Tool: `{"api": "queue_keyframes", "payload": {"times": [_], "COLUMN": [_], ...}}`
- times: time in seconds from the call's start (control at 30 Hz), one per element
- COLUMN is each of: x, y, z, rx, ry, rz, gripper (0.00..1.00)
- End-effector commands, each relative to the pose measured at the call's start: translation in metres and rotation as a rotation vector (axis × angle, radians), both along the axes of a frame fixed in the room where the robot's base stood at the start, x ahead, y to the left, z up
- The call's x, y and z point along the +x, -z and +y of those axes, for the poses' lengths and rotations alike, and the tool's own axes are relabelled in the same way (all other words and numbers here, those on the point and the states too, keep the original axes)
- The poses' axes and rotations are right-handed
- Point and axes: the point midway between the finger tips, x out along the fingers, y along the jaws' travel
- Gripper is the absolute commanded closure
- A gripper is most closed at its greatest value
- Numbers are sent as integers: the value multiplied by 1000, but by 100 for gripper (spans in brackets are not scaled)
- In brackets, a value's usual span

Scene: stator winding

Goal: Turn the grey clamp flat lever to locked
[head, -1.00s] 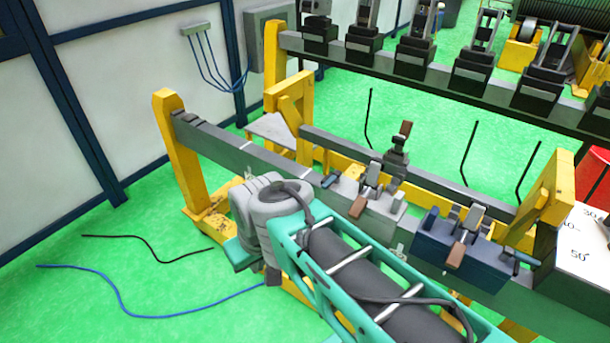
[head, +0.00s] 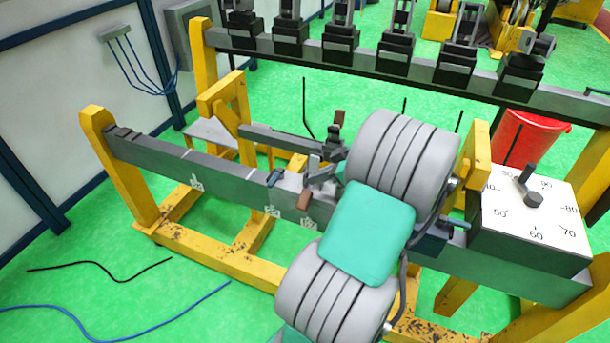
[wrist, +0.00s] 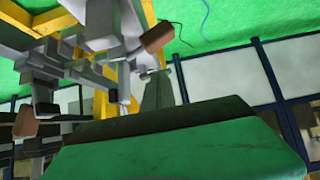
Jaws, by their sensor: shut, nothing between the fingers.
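The grey clamp (head: 290,187) sits on the long dark beam, left of my arm in the head view. Its levers have a brown tip (head: 305,200) hanging at the front and another brown tip (head: 339,117) standing up behind. A short blue-grey handle (head: 273,178) is at its left end. Which is the flat lever I cannot tell. In the wrist view, grey clamp parts with brown tips (wrist: 158,36) fill the upper left. My gripper (wrist: 175,128) shows as a green and dark slab, shut and empty. In the head view it is hidden behind my arm.
A dark blue block (head: 432,243) on the beam is mostly covered by my arm. A white dial box (head: 530,212) stands at the beam's right. A row of dark clamps (head: 340,45) lines the rear beam. A red bin (head: 527,138) stands behind. Green floor is open at left.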

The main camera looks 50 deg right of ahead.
Motion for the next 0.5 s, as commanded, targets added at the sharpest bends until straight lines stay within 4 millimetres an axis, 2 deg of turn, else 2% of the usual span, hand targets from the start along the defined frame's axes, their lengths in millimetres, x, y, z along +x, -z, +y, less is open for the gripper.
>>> {"api": "queue_keyframes", "payload": {"times": [0.37, 0.5], "x": [58, 81], "y": [53, 51], "z": [23, 31], "rx": [5, 2], "ry": [-4, -4], "rz": [4, 4], "gripper": [100, 100]}}
